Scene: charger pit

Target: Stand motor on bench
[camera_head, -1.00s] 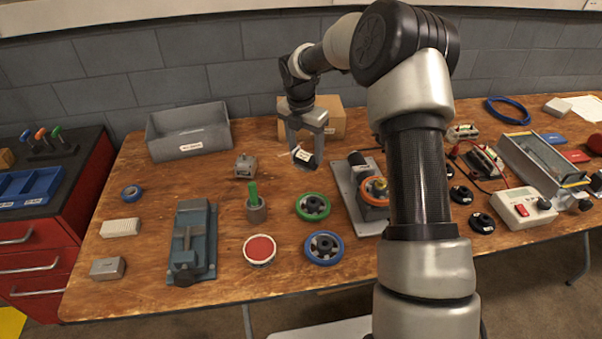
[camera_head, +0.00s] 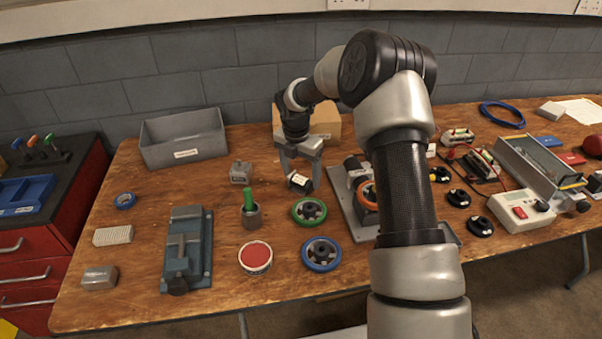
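My gripper (camera_head: 300,169) points down over the middle of the bench (camera_head: 150,210). It is shut on a small black cylinder with a white label, the motor (camera_head: 300,182), which hangs tilted at the fingertips. The motor is low over the wood, behind the green-rimmed wheel (camera_head: 309,211). I cannot tell whether its lower end touches the bench.
A grey plate fixture (camera_head: 347,202) stands close right, partly hidden by my arm. A cardboard box (camera_head: 324,122) stands behind. Bare wood shows left of the motor.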

